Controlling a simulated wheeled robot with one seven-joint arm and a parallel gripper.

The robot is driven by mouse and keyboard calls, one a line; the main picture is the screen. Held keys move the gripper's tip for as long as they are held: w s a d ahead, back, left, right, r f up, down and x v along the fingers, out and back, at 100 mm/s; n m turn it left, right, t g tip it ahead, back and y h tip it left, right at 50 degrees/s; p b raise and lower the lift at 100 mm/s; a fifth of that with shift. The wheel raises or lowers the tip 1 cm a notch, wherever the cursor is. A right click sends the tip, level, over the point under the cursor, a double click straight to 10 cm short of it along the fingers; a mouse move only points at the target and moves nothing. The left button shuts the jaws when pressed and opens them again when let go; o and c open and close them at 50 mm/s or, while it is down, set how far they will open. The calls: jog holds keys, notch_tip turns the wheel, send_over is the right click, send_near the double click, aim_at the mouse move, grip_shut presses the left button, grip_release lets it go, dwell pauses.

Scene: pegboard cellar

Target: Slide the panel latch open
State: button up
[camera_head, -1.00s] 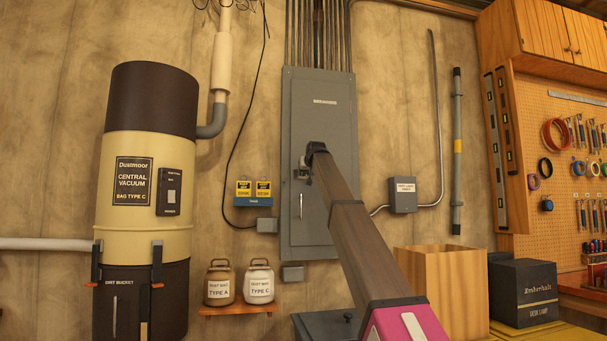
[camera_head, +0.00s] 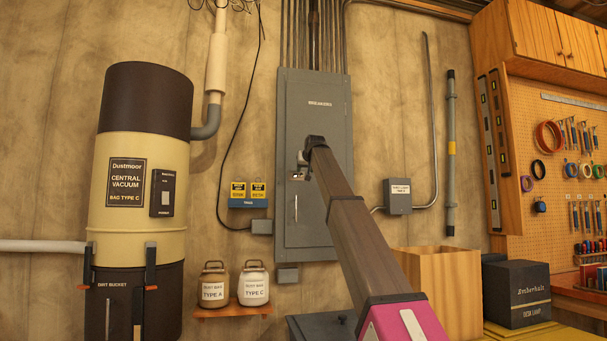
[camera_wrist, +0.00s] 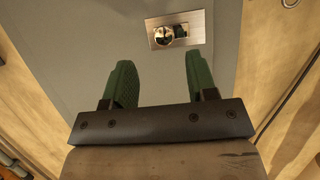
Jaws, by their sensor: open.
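The grey breaker panel (camera_head: 318,105) is mounted upright on the wall in the head view, its door shut. Its latch (camera_wrist: 177,31) shows in the wrist view as a bright metal plate with a round knob and a dark part beside it. In the head view the latch plate (camera_head: 298,174) is partly covered by my arm's end. My gripper (camera_wrist: 158,75) has two green fingers spread apart with nothing between them. The fingers point at the panel, and in the wrist view the latch lies just beyond their tips. I cannot tell how far the tips are from the panel.
A vertical handle (camera_head: 296,208) is on the panel door below the latch. A grey box (camera_head: 397,196) is on the wall to the right. A wooden crate (camera_head: 450,285) and a black lamp box (camera_head: 517,292) stand lower right. A vacuum canister (camera_head: 140,190) is at left.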

jog(key=v, duration=0.5)
jog(key=shift+s+r, duration=0.1)
jog(key=shift+s, duration=0.15)
